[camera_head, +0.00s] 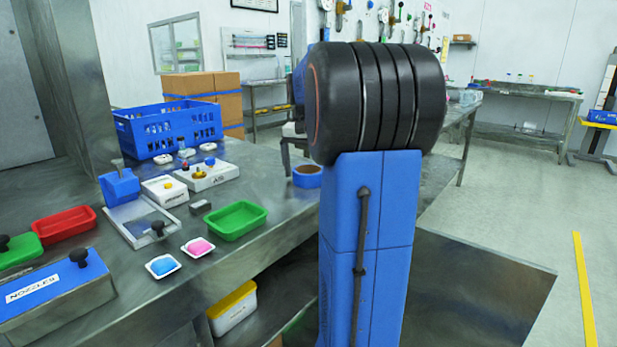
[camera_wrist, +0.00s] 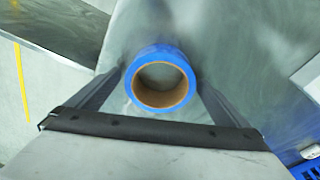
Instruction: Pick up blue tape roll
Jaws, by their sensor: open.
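The blue tape roll (camera_head: 307,177) lies flat on the metal bench, partly hidden by my arm in the head view. In the wrist view, the blue tape roll (camera_wrist: 160,50) shows from above with its brown core and open centre. My gripper (camera_wrist: 160,80) is open, with one finger on each side of the roll. Whether the fingers touch it cannot be told. In the head view, part of my gripper (camera_head: 285,150) shows just above and left of the roll; the rest is behind my arm.
A green tray (camera_head: 236,221) stands left of the roll on the bench (camera_head: 262,247). A blue crate (camera_head: 166,131), white switch boxes (camera_head: 207,176), a red tray (camera_head: 64,224) and small pink and blue dishes (camera_head: 198,247) are further left. The bench edge is close to the roll.

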